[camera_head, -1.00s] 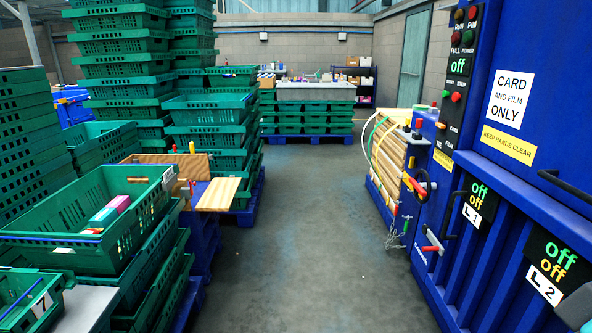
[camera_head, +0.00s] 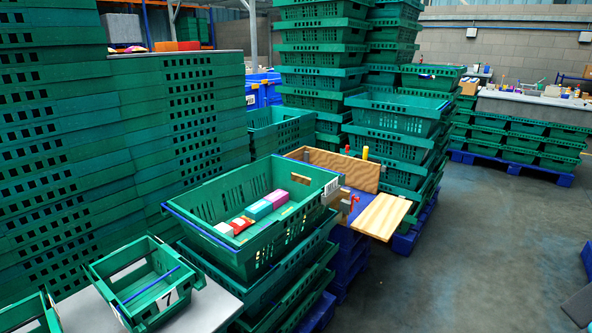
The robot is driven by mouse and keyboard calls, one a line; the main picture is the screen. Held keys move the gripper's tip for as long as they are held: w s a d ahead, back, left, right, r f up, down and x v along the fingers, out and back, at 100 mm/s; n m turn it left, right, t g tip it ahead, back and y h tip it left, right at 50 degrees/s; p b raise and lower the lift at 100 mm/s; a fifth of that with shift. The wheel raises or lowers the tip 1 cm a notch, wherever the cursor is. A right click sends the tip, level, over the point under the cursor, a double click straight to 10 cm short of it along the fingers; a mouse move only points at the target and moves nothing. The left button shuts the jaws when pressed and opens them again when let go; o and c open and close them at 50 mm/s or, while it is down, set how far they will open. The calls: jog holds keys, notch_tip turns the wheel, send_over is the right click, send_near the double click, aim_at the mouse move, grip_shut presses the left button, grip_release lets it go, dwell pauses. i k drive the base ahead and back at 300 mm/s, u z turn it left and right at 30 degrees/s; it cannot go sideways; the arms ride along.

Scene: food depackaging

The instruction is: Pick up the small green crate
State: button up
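A small green crate (camera_head: 150,288) sits at the lower left on a grey tabletop (camera_head: 213,302). It is open-topped, with a white label marked 7 on its near side and a thin blue bar across it. I see nothing else inside it. A second small green crate (camera_head: 28,314) is cut off by the lower left corner. My gripper is not in view, so I cannot see whether it is open or shut.
A large green crate (camera_head: 193,196) holding several small boxes tops a stack just behind the table. Tall green crate stacks (camera_head: 75,150) wall off the left and back. A wooden board (camera_head: 383,217) juts out beside it. Grey floor (camera_head: 470,270) is clear on the right.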

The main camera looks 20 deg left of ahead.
aim_at(149, 310)
jog(key=u, duration=1.1)
jog(key=i, duration=0.95)
jog(key=u, duration=1.2)
jog(key=i, duration=0.35)
jog(key=u, duration=0.1)
